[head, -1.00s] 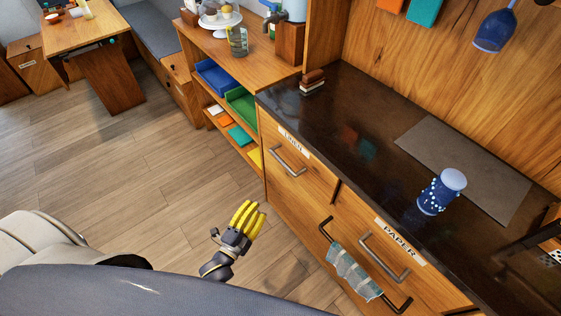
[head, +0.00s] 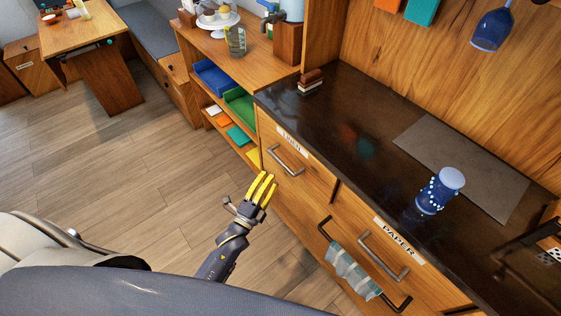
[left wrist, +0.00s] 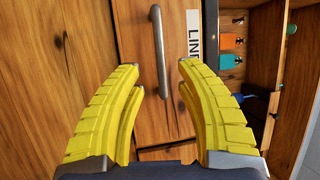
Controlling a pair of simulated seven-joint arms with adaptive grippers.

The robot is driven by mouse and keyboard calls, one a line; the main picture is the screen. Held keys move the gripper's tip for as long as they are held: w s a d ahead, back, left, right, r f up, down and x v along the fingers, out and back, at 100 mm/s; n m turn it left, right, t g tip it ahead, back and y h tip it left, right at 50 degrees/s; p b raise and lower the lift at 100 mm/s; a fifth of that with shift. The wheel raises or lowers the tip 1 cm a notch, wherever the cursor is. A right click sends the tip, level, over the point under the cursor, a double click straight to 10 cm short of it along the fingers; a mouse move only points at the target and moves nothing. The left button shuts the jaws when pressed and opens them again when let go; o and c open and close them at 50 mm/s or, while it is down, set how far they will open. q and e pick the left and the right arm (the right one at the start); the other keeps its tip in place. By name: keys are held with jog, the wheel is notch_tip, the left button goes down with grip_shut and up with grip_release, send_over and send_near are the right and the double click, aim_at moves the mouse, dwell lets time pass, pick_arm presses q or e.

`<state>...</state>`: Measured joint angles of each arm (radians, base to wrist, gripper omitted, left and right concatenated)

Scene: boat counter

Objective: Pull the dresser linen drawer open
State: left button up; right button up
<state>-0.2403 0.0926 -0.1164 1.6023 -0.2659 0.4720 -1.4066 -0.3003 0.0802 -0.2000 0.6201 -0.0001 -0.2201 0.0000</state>
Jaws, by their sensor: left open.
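The linen drawer (head: 298,180) is in the dresser front, left of the paper drawer, and looks shut. Its label begins with "LIN" in the left wrist view. Its grey bar handle (head: 284,161) also shows in the left wrist view (left wrist: 159,50), upright in that picture and beyond the fingertips, roughly between them. My left gripper (head: 262,188) has yellow fingers and is open and empty, just in front of and below the handle, apart from it. In the left wrist view its two fingers (left wrist: 160,78) stand wide apart. My right gripper is not in view.
The paper drawer (head: 350,232) is to the right, with a handle and a towel (head: 352,271) hanging on a rail. The dark counter (head: 340,120) above holds a blue beaded jar (head: 440,190). Open shelves (head: 226,105) stand at left. The floor (head: 130,170) is clear.

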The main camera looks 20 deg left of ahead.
aim_at(280, 160)
pick_arm(q)
jog(key=x, duration=0.8)
jog(key=shift+w, duration=0.2)
jog(key=shift+c, duration=0.2)
jog(key=shift+r, duration=0.1)
grip_shut()
